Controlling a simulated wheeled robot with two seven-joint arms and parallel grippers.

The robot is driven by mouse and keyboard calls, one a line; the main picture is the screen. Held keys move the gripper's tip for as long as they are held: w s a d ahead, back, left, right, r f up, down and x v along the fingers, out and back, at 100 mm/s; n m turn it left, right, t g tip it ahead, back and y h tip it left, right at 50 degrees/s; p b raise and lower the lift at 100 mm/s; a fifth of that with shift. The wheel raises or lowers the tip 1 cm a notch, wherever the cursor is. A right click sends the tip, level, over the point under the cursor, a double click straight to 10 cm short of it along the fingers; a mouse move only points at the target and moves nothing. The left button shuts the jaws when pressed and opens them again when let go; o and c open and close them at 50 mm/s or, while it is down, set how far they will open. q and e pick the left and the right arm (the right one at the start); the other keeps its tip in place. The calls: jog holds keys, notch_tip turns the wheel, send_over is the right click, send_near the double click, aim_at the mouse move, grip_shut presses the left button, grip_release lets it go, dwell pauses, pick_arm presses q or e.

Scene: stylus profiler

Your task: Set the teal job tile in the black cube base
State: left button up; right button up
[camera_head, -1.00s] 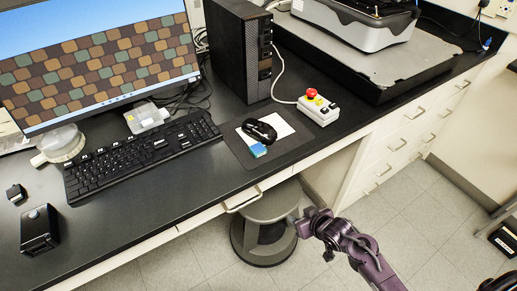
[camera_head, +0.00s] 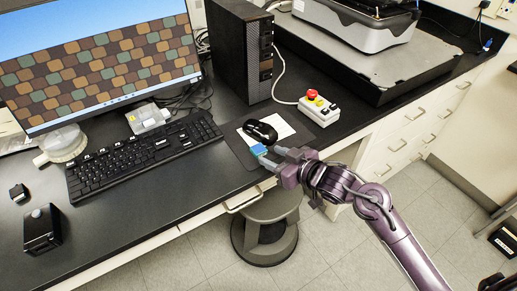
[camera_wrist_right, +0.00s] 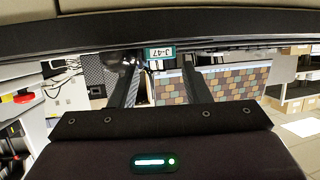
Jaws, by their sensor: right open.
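The teal job tile (camera_head: 258,150) lies at the front of the dark mouse mat, by a white sheet and the mouse. In the right wrist view the tile (camera_wrist_right: 160,53) shows a "J-47" label between my fingertips. My right gripper (camera_head: 272,159) is open, its fingers pointing at the tile from the desk's front edge. I cannot tell whether they touch it. A black cube-shaped block (camera_head: 42,229), which looks like the base, stands at the desk's left front. Nothing teal shows on it. My left gripper is out of view.
A black mouse (camera_head: 260,131) lies just behind the tile. The keyboard (camera_head: 144,155) lies between the mat and the black block. A smaller black object (camera_head: 18,192) sits behind the block. A control box with a red button (camera_head: 318,107) stands right of the mat.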

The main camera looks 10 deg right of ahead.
aim_at(261, 151)
jog(key=x, duration=0.4)
jog(key=shift+p, duration=0.3)
jog(key=c, duration=0.7)
jog(key=shift+c, duration=0.2)
notch_tip(261, 151, up, 20)
jog(key=shift+f+p, duration=0.1)
jog(key=shift+p, duration=0.65)
jog(key=s+d+r+m+h, duration=0.1)
jog(key=d+m+h, duration=0.1)
jog(key=s+d+r+m+t+h, duration=0.1)
jog(key=d+m+h, duration=0.1)
jog(key=s+d+r+m+t+h, duration=0.1)
jog(key=d+m+h, duration=0.1)
jog(key=h, duration=0.1)
jog(key=shift+s+d+r, duration=0.2)
jog(key=shift+d+r, duration=0.05)
jog(key=shift+d, duration=0.15)
